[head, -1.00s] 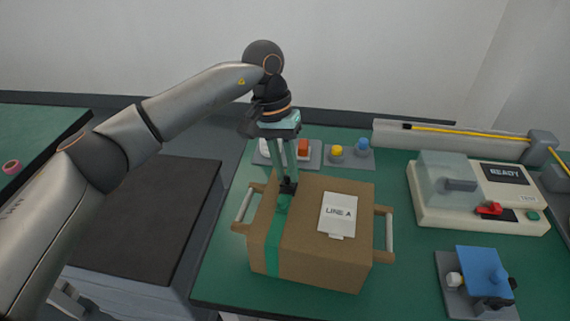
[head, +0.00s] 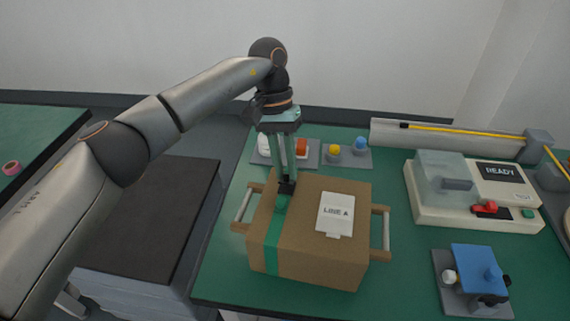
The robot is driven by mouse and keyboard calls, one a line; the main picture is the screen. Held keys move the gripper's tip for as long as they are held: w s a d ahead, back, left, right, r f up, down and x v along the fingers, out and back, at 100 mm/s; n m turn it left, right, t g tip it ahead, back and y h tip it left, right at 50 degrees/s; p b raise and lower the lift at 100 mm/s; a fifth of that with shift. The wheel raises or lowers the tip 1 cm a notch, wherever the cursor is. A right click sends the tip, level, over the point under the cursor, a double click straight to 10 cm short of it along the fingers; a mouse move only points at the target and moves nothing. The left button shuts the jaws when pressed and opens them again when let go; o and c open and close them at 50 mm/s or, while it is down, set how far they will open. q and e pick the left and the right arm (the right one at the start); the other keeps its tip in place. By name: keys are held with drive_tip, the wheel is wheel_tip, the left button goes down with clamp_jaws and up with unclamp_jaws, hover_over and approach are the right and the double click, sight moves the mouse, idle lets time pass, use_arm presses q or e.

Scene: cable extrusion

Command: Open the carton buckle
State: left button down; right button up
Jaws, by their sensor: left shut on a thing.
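A closed brown carton (head: 310,255) with side handles and a white "LINE A" label (head: 336,213) sits on the green table. A green strap (head: 272,245) runs over its left part and down the front. The black and green buckle (head: 284,197) is on the strap on the carton's top. My left gripper (head: 287,184) points down at it and is shut on the buckle; the fingertips partly hide it. My right gripper is not in view.
A beige machine (head: 470,195) with a "READY" screen stands at the right. A blue fixture (head: 474,276) is at the front right. Small trays with coloured pieces (head: 347,155) lie behind the carton. A dark-topped cart (head: 150,215) stands left of the table.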

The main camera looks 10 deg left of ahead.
use_arm(q)
drive_tip(key=c, duration=0.8)
unclamp_jaws()
drive_tip(key=shift+o, duration=0.2)
drive_tip(key=shift+r, duration=0.1)
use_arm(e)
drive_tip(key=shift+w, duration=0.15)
use_arm(q)
drive_tip(key=shift+w+r, duration=0.15)
drive_tip(key=shift+r, duration=0.2)
drive_tip(key=p+v, duration=0.2)
drive_tip(key=v, duration=0.9)
drive_tip(key=shift+r, duration=0.3)
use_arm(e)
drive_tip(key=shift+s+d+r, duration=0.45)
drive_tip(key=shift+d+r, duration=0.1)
use_arm(q)
drive_tip(key=shift+f, duration=0.1)
